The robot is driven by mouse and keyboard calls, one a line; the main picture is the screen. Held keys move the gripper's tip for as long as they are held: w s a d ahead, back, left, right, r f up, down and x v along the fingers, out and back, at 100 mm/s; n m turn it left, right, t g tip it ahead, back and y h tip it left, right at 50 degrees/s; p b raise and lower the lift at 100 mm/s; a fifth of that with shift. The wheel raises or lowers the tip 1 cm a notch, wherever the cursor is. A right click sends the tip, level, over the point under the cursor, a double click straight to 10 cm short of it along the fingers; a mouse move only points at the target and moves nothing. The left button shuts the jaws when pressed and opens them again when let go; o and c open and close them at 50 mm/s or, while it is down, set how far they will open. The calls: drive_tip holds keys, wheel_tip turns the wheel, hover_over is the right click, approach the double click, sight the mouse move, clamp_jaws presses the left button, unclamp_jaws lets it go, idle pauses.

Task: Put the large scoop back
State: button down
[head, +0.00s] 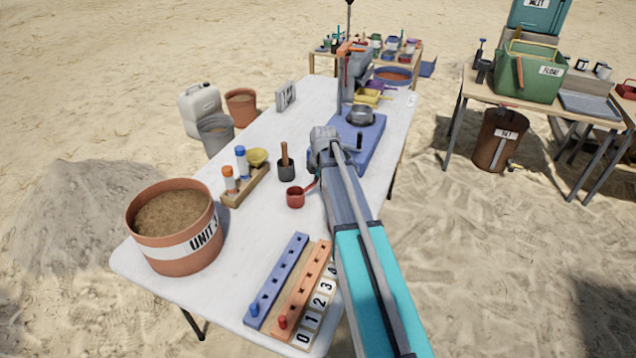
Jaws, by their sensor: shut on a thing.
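A red scoop-like cup (296,198) shows on or just above the white table, left of my arm (345,200). Its short handle points up and right and ends at the edge of my arm, so I cannot tell what is at its far end. Yellow scoop-like items (370,97) lie at the far end of the table. I cannot tell which of these is the large scoop. My arm reaches in from the lower right over the table. My gripper is not visible; my arm may hide it.
The white table (237,157) holds a UNIT bucket of soil (172,256), a vial rack (246,188), a dark mortar (286,172), blue and orange peg rails (276,283) and a blue-based device with a pan (375,133). Bare tabletop lies left of the device.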

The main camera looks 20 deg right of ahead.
drive_tip(key=shift+f, duration=0.1)
drive_tip(key=c, duration=0.7)
unclamp_jaws()
drive_tip(key=shift+o, duration=0.2)
wheel_tip(320, 180, up, 12)
drive_tip(key=s+p, duration=0.2)
drive_tip(key=p, duration=0.9)
drive_tip(key=shift+d+p, duration=0.2)
drive_tip(key=shift+p, duration=0.2)
drive_tip(key=shift+s, duration=0.1)
drive_tip(key=s+a+m+g, duration=0.1)
drive_tip(key=s+a+m, duration=0.5)
drive_tip(key=s+m, duration=0.4)
drive_tip(key=s+a+m+g, duration=0.1)
drive_tip(key=s+a+m, duration=0.5)
drive_tip(key=s+m, duration=0.3)
drive_tip(key=shift+s+a+m, duration=0.4)
drive_tip(key=shift+s, duration=0.9)
